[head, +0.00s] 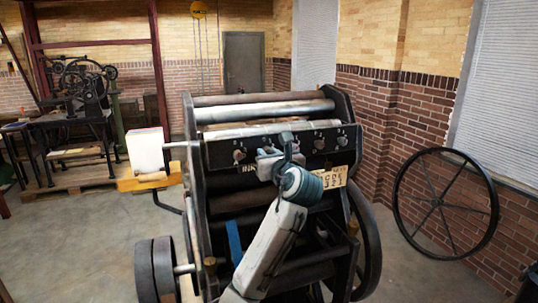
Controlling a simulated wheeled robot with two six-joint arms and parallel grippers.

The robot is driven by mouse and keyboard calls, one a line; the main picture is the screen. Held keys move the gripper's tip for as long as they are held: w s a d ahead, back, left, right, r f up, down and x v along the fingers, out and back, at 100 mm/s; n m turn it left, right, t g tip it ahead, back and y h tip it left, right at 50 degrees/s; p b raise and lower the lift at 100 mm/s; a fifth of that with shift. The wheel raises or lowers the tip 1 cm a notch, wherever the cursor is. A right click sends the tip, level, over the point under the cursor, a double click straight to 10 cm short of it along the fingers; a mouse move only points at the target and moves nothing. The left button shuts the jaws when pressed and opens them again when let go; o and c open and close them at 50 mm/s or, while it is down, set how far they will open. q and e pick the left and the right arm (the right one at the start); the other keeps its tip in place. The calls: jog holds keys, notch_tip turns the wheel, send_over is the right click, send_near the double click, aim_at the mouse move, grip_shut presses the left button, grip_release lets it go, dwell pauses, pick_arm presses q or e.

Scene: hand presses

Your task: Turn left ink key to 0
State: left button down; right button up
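A black ink key panel (220,152) runs across the front of the hand press. The leftmost ink key (238,155) is a small round knob with pale marks around it; its exact setting is too small to read. Two more ink keys, one left of centre-right (319,144) and the rightmost (342,141), show at the right. My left gripper (278,148) is in front of the middle of the panel, right of the leftmost key, and hides that part. Whether its fingers are open or shut, or touch a key, I cannot tell. My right gripper is out of view.
The press rollers (265,110) lie behind the panel. A white paper stack (146,150) stands on a yellow shelf (150,181) at the left. A large spoked wheel (445,204) leans by the brick wall at right. Open floor (90,240) lies at left.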

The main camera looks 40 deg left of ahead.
pick_arm(q)
jog(key=shift+n, duration=0.3)
jog(key=shift+n+b, duration=3.35)
jog(key=shift+n, duration=8.35)
jog(key=c, duration=1.2)
grip_release()
jog(key=shift+c, duration=0.2)
